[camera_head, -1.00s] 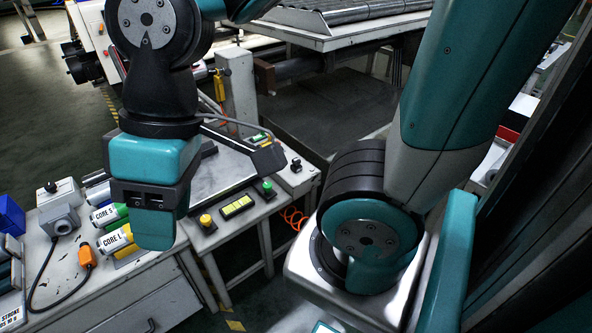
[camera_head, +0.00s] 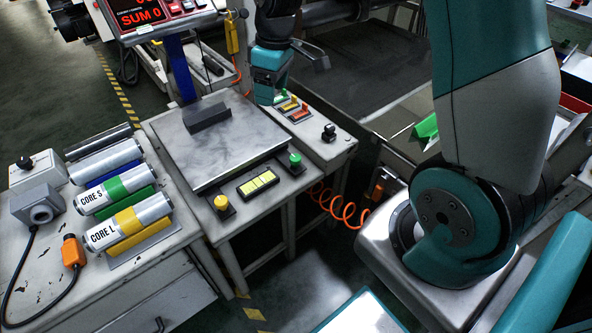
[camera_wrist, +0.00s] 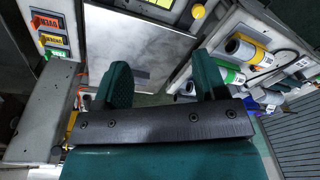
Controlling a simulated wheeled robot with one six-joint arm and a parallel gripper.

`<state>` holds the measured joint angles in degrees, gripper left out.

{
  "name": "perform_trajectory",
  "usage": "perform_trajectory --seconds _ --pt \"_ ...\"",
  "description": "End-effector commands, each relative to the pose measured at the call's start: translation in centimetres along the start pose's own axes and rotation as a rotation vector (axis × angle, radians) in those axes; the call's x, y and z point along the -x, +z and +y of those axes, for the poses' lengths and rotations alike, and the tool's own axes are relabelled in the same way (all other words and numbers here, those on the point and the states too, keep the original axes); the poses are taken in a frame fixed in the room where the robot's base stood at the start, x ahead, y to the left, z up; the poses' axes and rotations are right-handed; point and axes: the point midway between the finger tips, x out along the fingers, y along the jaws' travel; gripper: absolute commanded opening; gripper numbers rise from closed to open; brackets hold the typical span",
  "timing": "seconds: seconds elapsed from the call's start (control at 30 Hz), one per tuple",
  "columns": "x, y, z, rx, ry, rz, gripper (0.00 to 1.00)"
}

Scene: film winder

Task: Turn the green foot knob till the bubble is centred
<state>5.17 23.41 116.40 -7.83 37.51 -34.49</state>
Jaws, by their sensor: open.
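The green foot knob (camera_head: 295,160) stands at the near right corner of the scale with the metal plate (camera_head: 225,148). A yellow knob (camera_head: 222,203) stands at the near left corner; it also shows in the wrist view (camera_wrist: 198,11). Between them is a dark panel with yellow windows (camera_head: 258,184); I cannot make out a bubble. My gripper (camera_head: 266,97) is behind the green knob, near the plate's far right side and apart from the knob. In the wrist view its two teal fingers (camera_wrist: 162,82) are apart with nothing between them. The green knob is not visible there.
A dark block (camera_head: 208,117) lies on the plate. Labelled cores (camera_head: 125,190) lie on the bench at left. A side box with coloured tags (camera_head: 293,108) and a black knob (camera_head: 328,133) is right of the scale. An orange coiled cable (camera_head: 335,205) hangs below.

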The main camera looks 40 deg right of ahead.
Motion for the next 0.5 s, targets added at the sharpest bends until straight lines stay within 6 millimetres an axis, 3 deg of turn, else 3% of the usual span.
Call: perform_trajectory --seconds 0.03,0.1,0.2,0.33,0.5 --pt "-4.3 0.6 3.1 -0.006 0.012 -0.027 0.65" --pt "-7.3 1.3 6.2 0.001 0.03 -0.054 0.65" --pt "-10.2 2.2 9.2 0.011 0.046 -0.083 0.65" --pt "-11.9 2.9 10.9 0.021 0.055 -0.1 0.65" --pt "-14.0 3.1 11.0 0.024 0.055 -0.105 0.65"
